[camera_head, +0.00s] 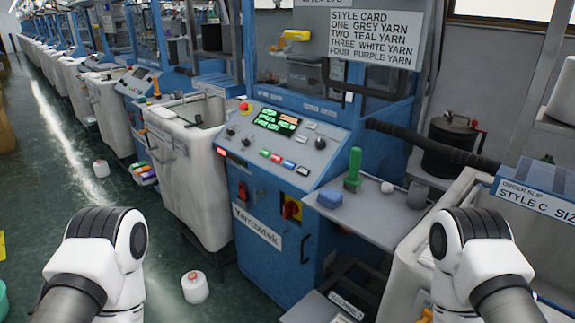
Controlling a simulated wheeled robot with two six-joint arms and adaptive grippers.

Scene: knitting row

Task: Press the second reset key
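The blue knitting machine's control panel (240,140) faces me in the middle of the view. Below the display is a slanting row of small keys: a green key (265,153), a red key (276,158), a blue key (289,164) and a whitish key (302,171). Their lettering is too small to read, so I cannot tell which are reset keys. White links of my left and right arms show at the lower left and lower right, apart from the panel. Both grippers are out of view.
A grey side shelf (375,220) right of the panel holds a blue block (330,198), a green-handled tool (353,170) and a white ball (387,187). A style card (373,38) hangs above. A white bin (190,180) stands left. A yarn cone (195,287) is on the floor.

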